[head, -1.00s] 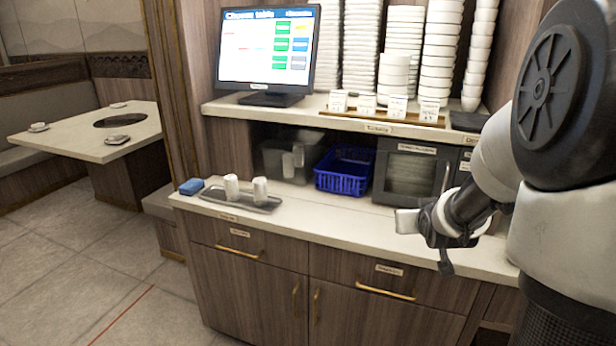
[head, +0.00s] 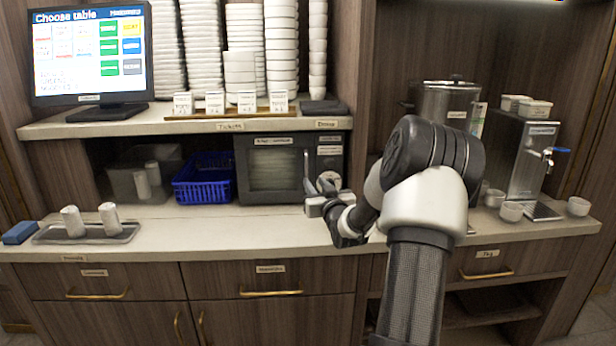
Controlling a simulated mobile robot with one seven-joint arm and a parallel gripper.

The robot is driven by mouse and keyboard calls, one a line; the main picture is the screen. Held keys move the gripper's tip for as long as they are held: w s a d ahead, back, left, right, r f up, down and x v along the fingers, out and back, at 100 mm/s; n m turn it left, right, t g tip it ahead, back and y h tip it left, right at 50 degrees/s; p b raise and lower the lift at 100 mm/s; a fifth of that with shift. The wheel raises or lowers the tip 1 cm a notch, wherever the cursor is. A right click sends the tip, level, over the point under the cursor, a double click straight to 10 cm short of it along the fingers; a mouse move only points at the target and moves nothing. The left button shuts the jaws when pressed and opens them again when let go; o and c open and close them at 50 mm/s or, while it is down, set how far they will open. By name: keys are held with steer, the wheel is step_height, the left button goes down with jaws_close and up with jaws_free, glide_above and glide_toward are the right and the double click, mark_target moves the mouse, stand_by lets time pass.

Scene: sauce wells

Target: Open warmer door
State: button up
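The warmer (head: 272,170) is a dark box with a ribbed window in its door and a label on top, standing on the counter under the shelf. Its upright door handle (head: 306,166) is at the right side of the door, and the door looks shut. My gripper (head: 318,200) is just right of and below the handle, in front of the warmer's lower right corner. I cannot tell whether it touches the handle. Its fingers are small and partly overlapped by the wrist, so their opening is unclear.
A blue basket (head: 204,178) stands left of the warmer. A tray (head: 88,233) with two white rolled towels lies on the counter (head: 220,235) at left. A steel dispenser (head: 520,155) and small cups stand at right. The shelf (head: 190,125) overhangs the warmer.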

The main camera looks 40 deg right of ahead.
mark_target(307, 173)
steer(key=x, duration=0.8)
steer(key=shift+c, duration=0.5)
jaws_close()
